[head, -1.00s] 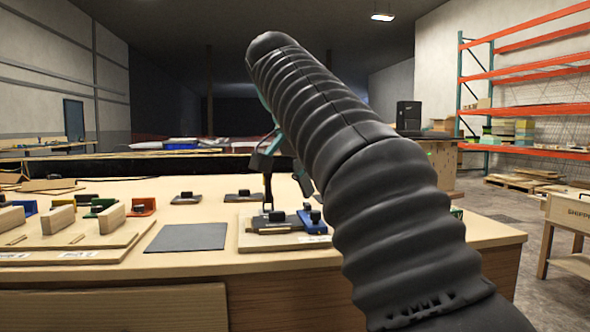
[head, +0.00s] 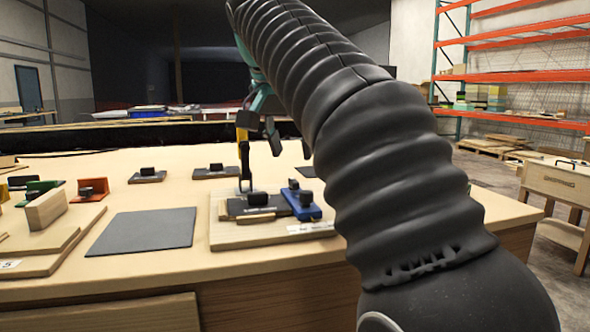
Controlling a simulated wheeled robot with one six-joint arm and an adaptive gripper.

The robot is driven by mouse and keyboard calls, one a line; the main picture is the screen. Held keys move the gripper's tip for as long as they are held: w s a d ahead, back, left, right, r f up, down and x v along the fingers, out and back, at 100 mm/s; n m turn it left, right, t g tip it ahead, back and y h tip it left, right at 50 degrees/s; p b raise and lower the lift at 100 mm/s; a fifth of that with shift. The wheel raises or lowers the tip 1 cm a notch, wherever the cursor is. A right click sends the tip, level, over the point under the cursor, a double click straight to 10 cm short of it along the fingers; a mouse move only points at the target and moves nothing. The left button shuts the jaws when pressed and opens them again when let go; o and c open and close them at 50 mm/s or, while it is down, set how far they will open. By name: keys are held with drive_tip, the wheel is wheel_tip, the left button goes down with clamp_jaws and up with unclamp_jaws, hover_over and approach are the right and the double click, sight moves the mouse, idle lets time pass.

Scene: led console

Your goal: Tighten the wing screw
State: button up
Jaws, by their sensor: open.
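A light wooden board (head: 228,236) near the front of the workbench carries a dark plate (head: 237,206) and a blue block (head: 301,206). A black knob (head: 258,198) sits on the dark plate, and another black knob (head: 306,198) is at the blue block. I cannot tell which of them is the wing screw. My gripper (head: 275,171) is open and empty, pointing down above this board. Its left finger comes down just behind the left knob in the picture; I cannot tell whether it touches. My arm hides part of the board's right side.
A grey mat (head: 145,231) lies left of the board. Small dark plates with knobs (head: 147,175) (head: 215,171) stand behind it. Wooden blocks and orange and green brackets (head: 93,189) are at the left. The workbench (head: 180,270) has free room around the mat.

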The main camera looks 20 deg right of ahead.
sight(294, 180)
drive_tip(key=n, duration=0.1)
drive_tip(key=n+y, duration=0.1)
drive_tip(key=n, duration=0.1)
drive_tip(key=n+t+y, duration=0.1)
drive_tip(key=shift+s+d+f, duration=0.15)
drive_tip(key=shift+d+f, duration=0.1)
drive_tip(key=shift+f, duration=0.15)
drive_tip(key=shift+f+n+b, duration=0.25)
drive_tip(key=shift+n+b, duration=0.3)
drive_tip(key=shift+n, duration=0.05)
drive_tip(key=shift+d+f+n+y+b, duration=0.2)
drive_tip(key=shift+n+y+b, duration=0.45)
drive_tip(key=shift+n, duration=0.25)
drive_tip(key=shift+f+n+y, duration=0.2)
drive_tip(key=shift+n+y, duration=0.05)
drive_tip(key=shift+n, duration=0.15)
drive_tip(key=shift+a+f+b, duration=0.1)
drive_tip(key=shift+f+b, duration=1.2)
drive_tip(key=shift+f, duration=0.3)
drive_tip(key=shift+c, duration=0.2)
clamp_jaws()
